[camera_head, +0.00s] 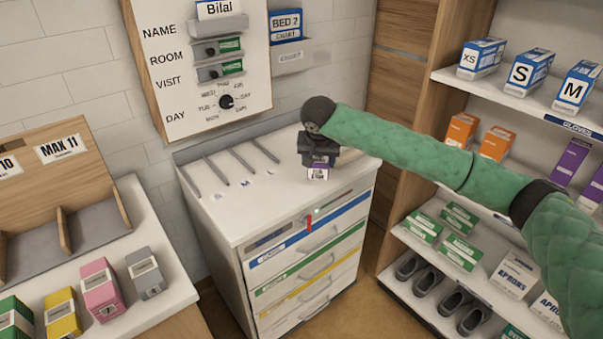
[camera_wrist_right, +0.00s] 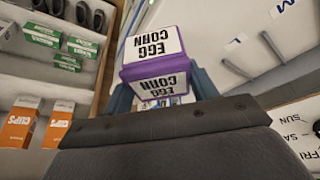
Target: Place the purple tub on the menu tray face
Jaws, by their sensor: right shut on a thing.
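The purple tub (camera_head: 318,173) has a white label. In the right wrist view the purple tub (camera_wrist_right: 156,68) shows the words EGG CORN, upside down, between the fingers. My right gripper (camera_head: 317,160) is shut on it, over the back right part of the white cabinet top (camera_head: 250,212). It also shows in the right wrist view (camera_wrist_right: 160,92). I cannot tell whether the tub touches the top. No surface is clearly marked as the menu tray face. My left gripper is not in view.
Thin grey bars (camera_head: 217,171) and small letters lie on the cabinet top, left of the tub; its front part is clear. A ward board (camera_head: 200,70) hangs behind. A stocked shelf (camera_head: 440,262) stands right, and a counter with coloured boxes (camera_head: 101,290) left.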

